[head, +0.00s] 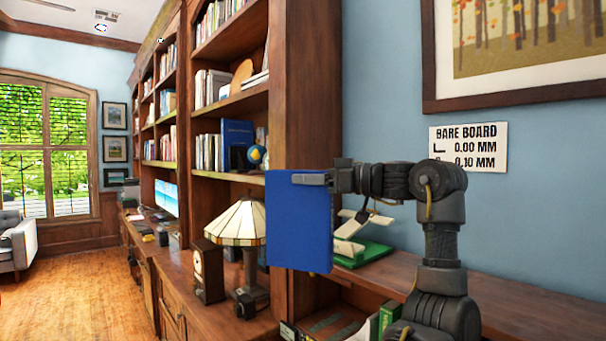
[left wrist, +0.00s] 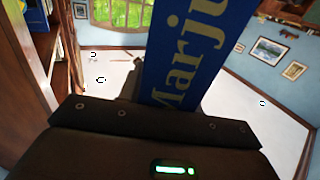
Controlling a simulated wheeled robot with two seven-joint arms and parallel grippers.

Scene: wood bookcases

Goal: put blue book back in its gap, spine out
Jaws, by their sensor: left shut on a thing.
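The blue book (head: 300,228) hangs from my left gripper (head: 312,178), which is shut on its top edge, in front of the bookcase's right side panel. Its plain blue face shows in the head view. In the left wrist view the book (left wrist: 195,45) shows yellow lettering, partly cut off by the frame. The bookcase (head: 304,90) stands at the centre, with several rows of books. I cannot make out for sure which space is the book's gap. My right gripper is not in view.
Another blue book (head: 237,138) stands face out on the middle shelf beside a small globe (head: 257,154). A stained-glass lamp (head: 236,224) and a wooden clock (head: 207,270) stand on the counter. Green books (head: 388,316) are low down. A sign (head: 468,147) hangs on the wall.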

